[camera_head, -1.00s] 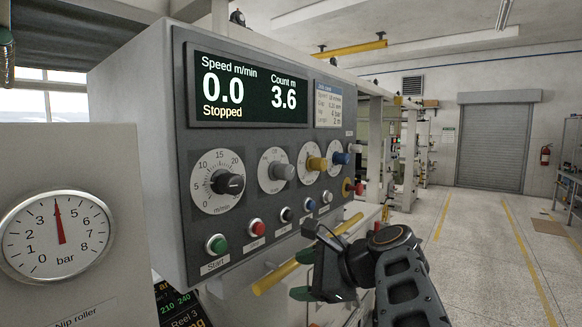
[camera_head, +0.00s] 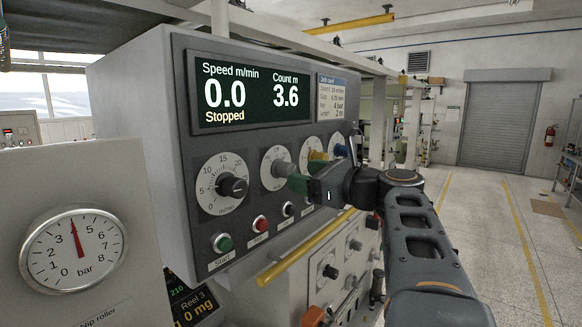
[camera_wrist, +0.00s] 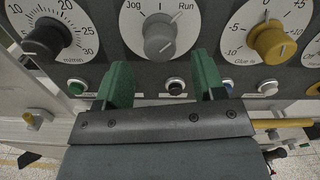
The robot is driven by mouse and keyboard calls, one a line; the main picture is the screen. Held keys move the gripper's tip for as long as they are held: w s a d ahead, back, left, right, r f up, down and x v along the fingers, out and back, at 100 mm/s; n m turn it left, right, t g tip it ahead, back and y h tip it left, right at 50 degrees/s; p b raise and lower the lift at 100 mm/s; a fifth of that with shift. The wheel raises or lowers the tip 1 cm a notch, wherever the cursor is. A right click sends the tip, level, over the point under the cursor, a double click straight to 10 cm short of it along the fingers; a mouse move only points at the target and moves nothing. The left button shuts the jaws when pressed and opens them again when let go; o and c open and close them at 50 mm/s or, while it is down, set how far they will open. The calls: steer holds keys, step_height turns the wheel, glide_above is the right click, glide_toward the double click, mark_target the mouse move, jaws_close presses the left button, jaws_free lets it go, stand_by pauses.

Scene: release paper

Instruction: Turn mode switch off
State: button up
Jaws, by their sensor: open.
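The mode switch is a grey knob (camera_wrist: 158,37) on a round white dial marked Jog and Run in the wrist view. Its pointer setting is hard to read. In the head view my gripper (camera_head: 300,184) is in front of the panel near the knob; contact cannot be told.
A black speed knob (camera_head: 232,186) is left of the switch and a yellow knob (camera_wrist: 273,43) is right. Push buttons, including a green one (camera_head: 222,242), run below. A yellow bar (camera_head: 305,248) crosses under the panel. The display (camera_head: 250,90) reads 0.0, Stopped.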

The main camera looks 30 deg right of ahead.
mark_target(285, 170)
steer(key=shift+p+x, duration=0.45)
steer(key=shift+x, duration=1.65)
steer(key=c, duration=0.9)
